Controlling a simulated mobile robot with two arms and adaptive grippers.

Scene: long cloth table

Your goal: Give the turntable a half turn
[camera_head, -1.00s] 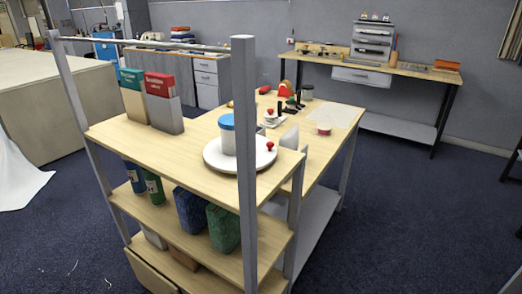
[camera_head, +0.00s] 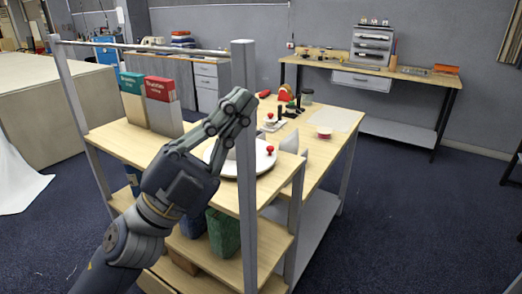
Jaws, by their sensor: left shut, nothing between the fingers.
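The white round turntable (camera_head: 262,163) lies on the wooden top shelf of the rack, near its right front corner. A red knob (camera_head: 270,150) stands on the turntable's right side. My left gripper (camera_head: 239,103) reaches in from the lower left, shut and empty. My right gripper is not in view.
The grey rack post (camera_head: 246,200) rises in front of the turntable. Two boxes, one with a red top (camera_head: 160,88) and one green (camera_head: 132,84), stand on the shelf to the left. A workbench table with tools (camera_head: 340,118) lies behind.

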